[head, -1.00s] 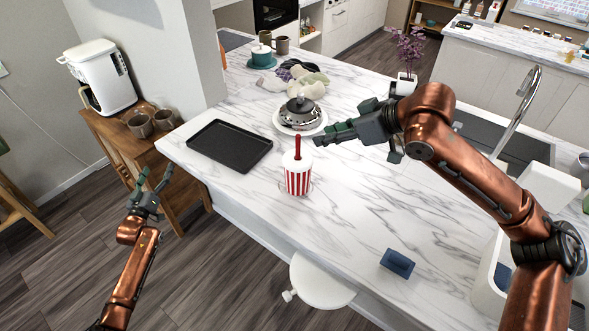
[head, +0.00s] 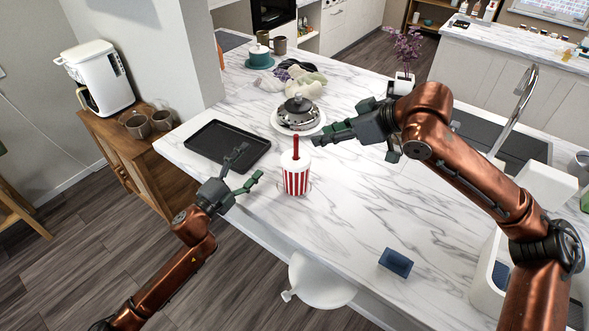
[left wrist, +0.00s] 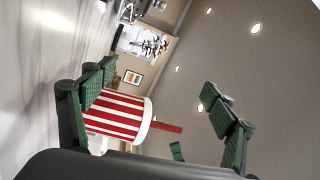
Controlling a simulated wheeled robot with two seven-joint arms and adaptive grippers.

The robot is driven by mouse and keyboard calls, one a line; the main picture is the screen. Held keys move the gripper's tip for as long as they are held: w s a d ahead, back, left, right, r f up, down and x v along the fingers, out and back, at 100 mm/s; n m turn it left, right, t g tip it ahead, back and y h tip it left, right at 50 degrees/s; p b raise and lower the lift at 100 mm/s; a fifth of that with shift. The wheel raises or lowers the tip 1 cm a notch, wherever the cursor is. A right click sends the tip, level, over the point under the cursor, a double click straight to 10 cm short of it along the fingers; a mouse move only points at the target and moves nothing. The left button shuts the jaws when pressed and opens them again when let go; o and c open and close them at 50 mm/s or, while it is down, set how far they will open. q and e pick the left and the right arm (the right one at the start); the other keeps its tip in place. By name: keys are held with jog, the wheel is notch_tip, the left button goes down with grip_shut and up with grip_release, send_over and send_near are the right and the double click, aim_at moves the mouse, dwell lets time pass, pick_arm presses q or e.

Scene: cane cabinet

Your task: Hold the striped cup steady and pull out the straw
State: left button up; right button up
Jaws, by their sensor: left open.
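The striped cup (head: 296,181), red and white with a white lid, stands upright on the marble counter in the head view. The red straw (head: 296,147) sticks up from its lid. My left gripper (head: 248,168) is open and apart from the cup, to its left over the counter edge. In the left wrist view the cup (left wrist: 118,116) and straw (left wrist: 166,127) show between the open green fingers, lying sideways in the picture. My right gripper (head: 318,141) is just right of the straw, fingers pointing left; I cannot tell whether its fingers are apart.
A black tray (head: 228,146) lies on the counter left of the cup, behind my left gripper. A metal kettle (head: 298,112) on a white plate stands behind the cup. A blue block (head: 396,262) lies at the front right. The counter right of the cup is clear.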

aim_at(294, 172)
pick_arm(q)
jog(key=s+d+m, duration=0.4)
jog(key=d, duration=0.1)
jog(key=s+d+m+g+h, duration=0.1)
jog(key=s+d+m, duration=0.1)
jog(key=s+d, duration=0.1)
jog(key=shift+f, duration=0.35)
jog(key=s+d+r+m, duration=0.2)
jog(key=s+d+m, duration=0.3)
jog(key=s, duration=0.2)
jog(key=w+m+t+y, duration=0.1)
jog(key=w+y, duration=0.1)
jog(key=w+r+t+y, duration=0.1)
jog(key=w+y, duration=0.2)
jog(key=w+r+m+t+y, duration=0.1)
jog(key=w+y, duration=0.1)
jog(key=y, duration=0.1)
jog(key=shift+w+d+m+t, duration=0.1)
jog(key=shift+w+m+t, duration=0.2)
jog(key=shift+w, duration=0.1)
jog(key=shift+w+d+f+m+g+y, duration=0.1)
jog(key=shift+w+f+m+g+y, duration=0.4)
jog(key=shift+w+y, duration=0.4)
jog(key=w, duration=0.5)
jog(key=w+d, duration=0.1)
jog(key=w, duration=0.1)
jog(key=shift+w+f, duration=0.15)
jog(key=shift+w, duration=0.1)
jog(key=shift+c, duration=0.5)
jog(key=c, duration=1.4)
